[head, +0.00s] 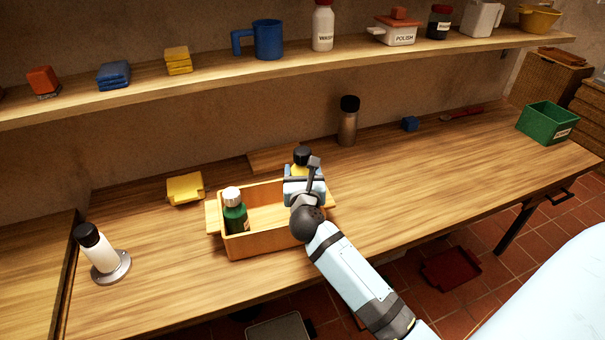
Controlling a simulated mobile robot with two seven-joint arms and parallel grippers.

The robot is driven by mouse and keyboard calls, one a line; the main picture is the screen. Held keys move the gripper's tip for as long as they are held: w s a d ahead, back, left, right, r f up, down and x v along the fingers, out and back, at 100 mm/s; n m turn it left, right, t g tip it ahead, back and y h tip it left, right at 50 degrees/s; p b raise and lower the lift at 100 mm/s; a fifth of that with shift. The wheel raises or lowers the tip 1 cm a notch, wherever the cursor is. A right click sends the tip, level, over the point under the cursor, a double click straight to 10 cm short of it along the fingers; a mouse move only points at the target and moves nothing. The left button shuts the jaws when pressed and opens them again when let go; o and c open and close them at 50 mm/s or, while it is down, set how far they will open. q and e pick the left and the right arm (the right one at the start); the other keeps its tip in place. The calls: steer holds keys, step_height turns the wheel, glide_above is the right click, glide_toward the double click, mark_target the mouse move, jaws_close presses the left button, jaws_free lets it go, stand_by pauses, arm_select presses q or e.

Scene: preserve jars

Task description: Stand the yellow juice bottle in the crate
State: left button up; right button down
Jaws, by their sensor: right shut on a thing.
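The yellow juice bottle (300,171) has a black cap and shows just above my right gripper (302,180). The gripper is shut on it, and the hand hides most of the bottle. It is at the right end of the orange wooden crate (262,243), upright as far as I can see. I cannot tell whether its base touches the crate floor. A green bottle with a white cap (235,213) stands in the left end of the crate. My left gripper is not in view.
Behind the crate are a yellow block-like thing (185,188) and a wooden board (274,158). The right tabletop is mostly clear.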

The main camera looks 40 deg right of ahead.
steer(key=shift+f+b, duration=0.4)
steer(key=shift+f, duration=0.15)
steer(key=shift+c, duration=1)
jaws_free()
